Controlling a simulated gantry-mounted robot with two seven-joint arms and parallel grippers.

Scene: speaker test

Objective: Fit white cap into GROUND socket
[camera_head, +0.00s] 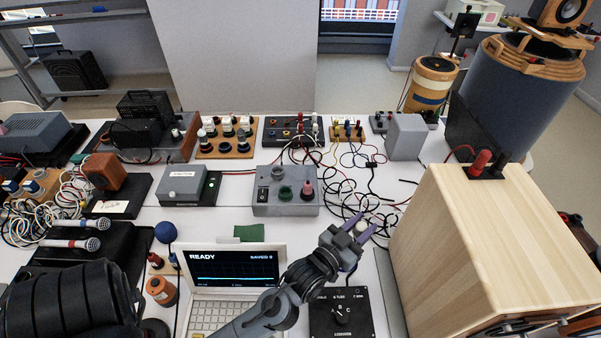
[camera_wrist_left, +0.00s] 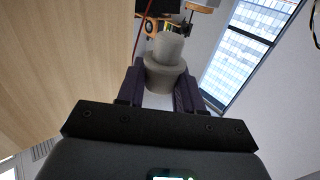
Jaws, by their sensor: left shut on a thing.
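My left gripper (camera_head: 360,232) is shut on the white cap (camera_head: 361,228), above the dial box and the table's front middle. In the wrist view the cap (camera_wrist_left: 167,75) is a pale stepped cylinder, narrower at its far end, between the purple fingers of my left gripper (camera_wrist_left: 160,88). A grey box (camera_head: 268,209) farther back and to the left has a black switch, a dark green socket (camera_head: 285,193) and a post with a pink-red top (camera_head: 307,188). The cap is apart from this box. I cannot read which socket is marked GROUND. My right gripper is not in view.
A large wooden speaker cabinet (camera_head: 470,240) stands close on the right. A black dial box (camera_head: 341,312) is below my gripper. A laptop (camera_head: 232,280) showing READY is at the front left. Loose cables (camera_head: 345,200) lie right of the grey box.

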